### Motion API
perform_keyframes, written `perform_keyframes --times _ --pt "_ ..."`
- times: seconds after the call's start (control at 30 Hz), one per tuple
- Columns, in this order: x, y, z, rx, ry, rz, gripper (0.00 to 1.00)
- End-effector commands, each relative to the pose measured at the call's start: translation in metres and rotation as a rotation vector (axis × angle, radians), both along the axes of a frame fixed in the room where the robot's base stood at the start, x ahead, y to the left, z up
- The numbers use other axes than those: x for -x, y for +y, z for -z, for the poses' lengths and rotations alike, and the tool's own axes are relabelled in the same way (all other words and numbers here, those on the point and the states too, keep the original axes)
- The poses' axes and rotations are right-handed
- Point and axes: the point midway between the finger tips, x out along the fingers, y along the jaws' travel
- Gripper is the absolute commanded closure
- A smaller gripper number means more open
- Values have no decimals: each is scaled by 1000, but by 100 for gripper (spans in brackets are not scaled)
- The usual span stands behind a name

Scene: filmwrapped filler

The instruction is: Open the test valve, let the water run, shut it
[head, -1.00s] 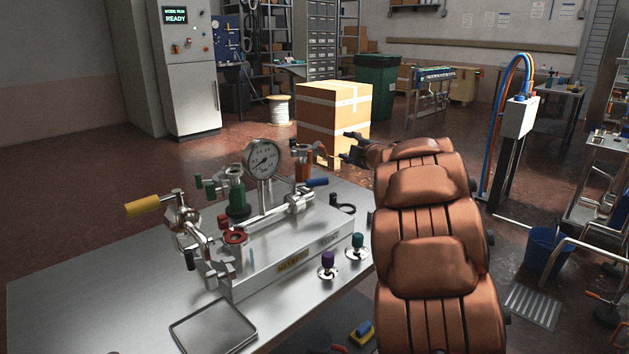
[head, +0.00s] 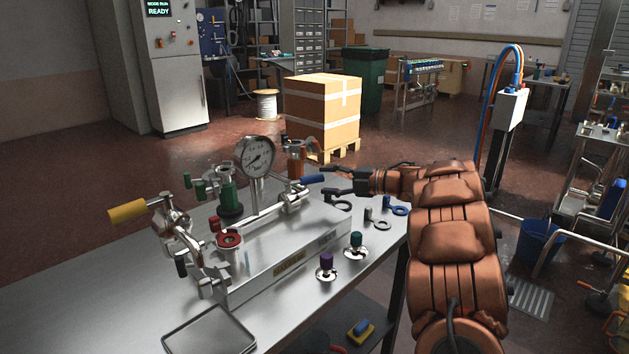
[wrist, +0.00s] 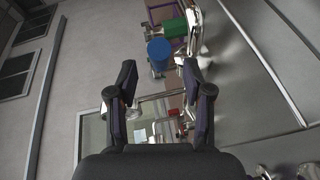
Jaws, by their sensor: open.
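A metal test rig (head: 290,262) with a round gauge (head: 256,156) stands on a steel table. It carries a yellow lever (head: 127,210), a red wheel (head: 229,239), a green fitting (head: 230,196) and a blue handle (head: 312,180). I cannot tell which of these is the test valve. My gripper (head: 326,181) is open and empty at the rig's far right, its fingertips close to the blue handle. In the wrist view my fingers (wrist: 162,88) are spread, with the blue handle's end (wrist: 159,50) just beyond the gap and a green part (wrist: 174,29) behind. No running water shows.
A shallow metal tray (head: 210,330) lies at the table's front. Purple (head: 326,262) and teal (head: 356,240) knobbed pieces and loose rings (head: 382,224) lie right of the rig. A taped box (head: 322,112) on a pallet stands behind. The table's left part is clear.

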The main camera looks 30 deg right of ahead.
Motion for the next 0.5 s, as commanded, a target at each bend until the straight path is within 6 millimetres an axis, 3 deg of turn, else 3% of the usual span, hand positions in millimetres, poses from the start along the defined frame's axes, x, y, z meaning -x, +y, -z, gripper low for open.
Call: perform_keyframes --times 0.2,0.5 --pt "-25 16 5 0 1 3 50" --pt "-38 24 6 -1 0 4 50"
